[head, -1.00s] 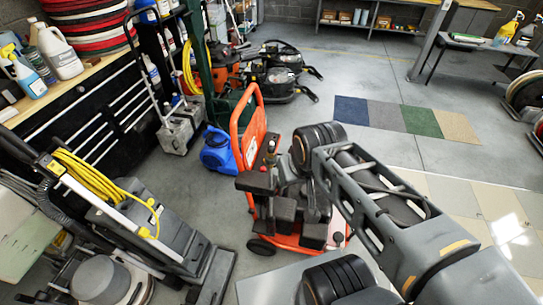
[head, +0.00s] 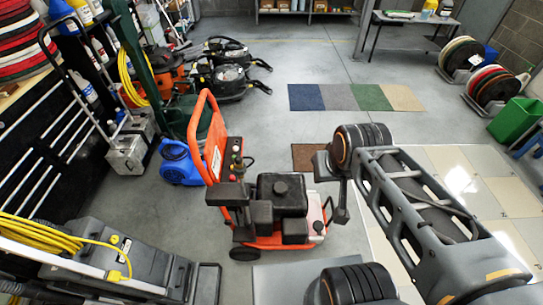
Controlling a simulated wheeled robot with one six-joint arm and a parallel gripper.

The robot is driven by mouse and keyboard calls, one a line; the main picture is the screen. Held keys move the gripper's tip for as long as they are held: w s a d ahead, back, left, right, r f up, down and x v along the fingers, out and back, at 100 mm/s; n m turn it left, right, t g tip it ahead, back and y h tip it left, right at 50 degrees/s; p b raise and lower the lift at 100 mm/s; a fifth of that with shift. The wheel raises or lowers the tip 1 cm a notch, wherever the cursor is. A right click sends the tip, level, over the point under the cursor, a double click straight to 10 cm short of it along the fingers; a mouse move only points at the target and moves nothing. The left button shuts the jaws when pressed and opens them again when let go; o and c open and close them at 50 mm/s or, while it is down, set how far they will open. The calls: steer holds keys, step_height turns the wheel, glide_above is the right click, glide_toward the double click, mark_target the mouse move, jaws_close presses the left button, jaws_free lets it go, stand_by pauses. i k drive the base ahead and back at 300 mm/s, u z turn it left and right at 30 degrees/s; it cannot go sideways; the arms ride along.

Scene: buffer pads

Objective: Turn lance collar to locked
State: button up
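An orange pressure washer (head: 213,163) with an upright orange frame and a black engine (head: 282,193) stands on the floor in the middle of the head view. Small knobs, one of them red, sit on its panel (head: 236,158). I cannot make out a lance or its collar; they are too small or hidden. My arm reaches in from the lower right and bends down at the wrist. What looks like my gripper (head: 340,212) hangs just right of the engine in the picture. Its fingers are too small and dark to show whether they are open or shut.
A blue unit (head: 181,163) stands left of the washer. A floor machine with a yellow cable (head: 40,238) fills the lower left. Carpet samples (head: 340,97) lie on open floor behind. A green bin (head: 515,120) and a rack of pads stand at right.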

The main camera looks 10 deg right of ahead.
mark_target(243, 171)
steer(key=z, duration=0.4)
steer(key=k, duration=0.85)
steer(key=u, duration=1.7)
